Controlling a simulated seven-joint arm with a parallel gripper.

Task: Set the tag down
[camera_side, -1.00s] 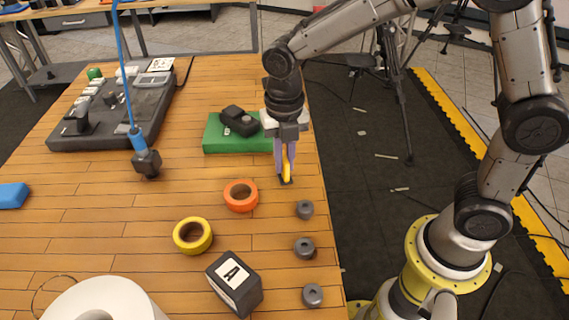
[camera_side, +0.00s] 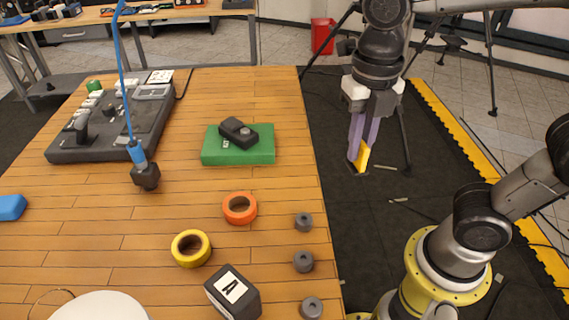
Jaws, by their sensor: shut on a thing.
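The yellow tag (camera_side: 361,156) is between the purple fingers of my gripper (camera_side: 358,150), near their tips. My gripper is shut on it and points down. In the picture it hangs to the right of the table's right edge, over the dark floor. Part of the tag is hidden by the fingers. The wooden table (camera_side: 120,215) is to the left of the gripper.
A green block (camera_side: 215,155) carries a black device (camera_side: 238,132). Orange (camera_side: 239,208) and yellow (camera_side: 191,248) tape rolls, several grey rings (camera_side: 303,222) and a black box marked A (camera_side: 233,291) stand on the table. A black plug (camera_side: 146,176) hangs from a blue cable. Bare wood lies around the tape rolls.

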